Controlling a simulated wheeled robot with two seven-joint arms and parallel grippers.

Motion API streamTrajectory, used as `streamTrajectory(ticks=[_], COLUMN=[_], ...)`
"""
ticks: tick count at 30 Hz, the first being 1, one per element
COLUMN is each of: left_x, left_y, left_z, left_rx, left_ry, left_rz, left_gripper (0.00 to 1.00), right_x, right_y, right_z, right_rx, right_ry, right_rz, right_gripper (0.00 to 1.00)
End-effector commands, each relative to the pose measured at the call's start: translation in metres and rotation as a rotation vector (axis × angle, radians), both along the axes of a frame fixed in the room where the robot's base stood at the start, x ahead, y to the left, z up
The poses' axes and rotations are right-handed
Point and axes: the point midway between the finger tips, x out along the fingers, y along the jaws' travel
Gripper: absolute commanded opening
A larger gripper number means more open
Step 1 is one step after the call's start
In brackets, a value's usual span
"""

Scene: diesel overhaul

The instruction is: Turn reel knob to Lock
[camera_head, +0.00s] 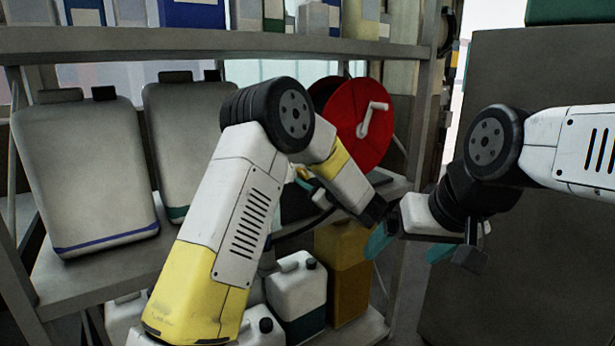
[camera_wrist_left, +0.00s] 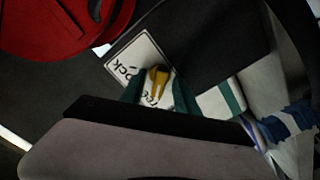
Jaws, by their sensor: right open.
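The reel knob (camera_wrist_left: 158,76) is yellow and shows in the left wrist view on a white label plate (camera_wrist_left: 143,54). The plate reads "Lock" at the upper left and what looks like "Free" lower down, partly covered. The knob's narrow end points down toward the lower word. My left gripper (camera_wrist_left: 157,96) has its teal fingers on either side of the knob, with plate visible between. In the head view its fingertips are hidden and I cannot see the knob. The red reel (camera_head: 380,150) with a white crank stands behind my left arm. My right gripper (camera_head: 410,246) is open and empty.
The shelf rack (camera_head: 95,262) holds two large grey canisters (camera_head: 85,175) at the left. White jugs (camera_head: 296,290) stand on the lower shelf. An upper shelf (camera_head: 170,40) crosses above my left arm. A grey cabinet (camera_head: 540,75) stands behind my right arm.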

Motion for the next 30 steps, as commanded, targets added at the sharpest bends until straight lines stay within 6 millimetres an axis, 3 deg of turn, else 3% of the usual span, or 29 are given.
streamTrajectory(ticks=[1, 5, 11, 30], left_x=[-0.0001, -0.0001, -0.0001, 0.0018], left_y=[-0.0001, -0.0001, -0.0005, -0.0043], left_z=[0.0000, 0.0000, 0.0002, -0.0005], left_rx=[0.000, 0.000, 0.037, 0.865], left_ry=[0.000, 0.000, 0.026, 0.628], left_rz=[0.000, 0.000, -0.001, -0.002], left_gripper=[0.25, 0.02, 0.02, 0.02], right_x=[0.0000, 0.0000, 0.0000, 0.0000], right_y=[0.0000, 0.0000, 0.0000, 0.0000], right_z=[0.0000, 0.0000, 0.0000, 0.0000], right_rx=[0.000, 0.000, 0.000, 0.000], right_ry=[0.000, 0.000, 0.000, 0.000], right_rz=[0.000, 0.000, 0.000, 0.000], right_gripper=[0.91, 0.91, 0.91, 0.91])
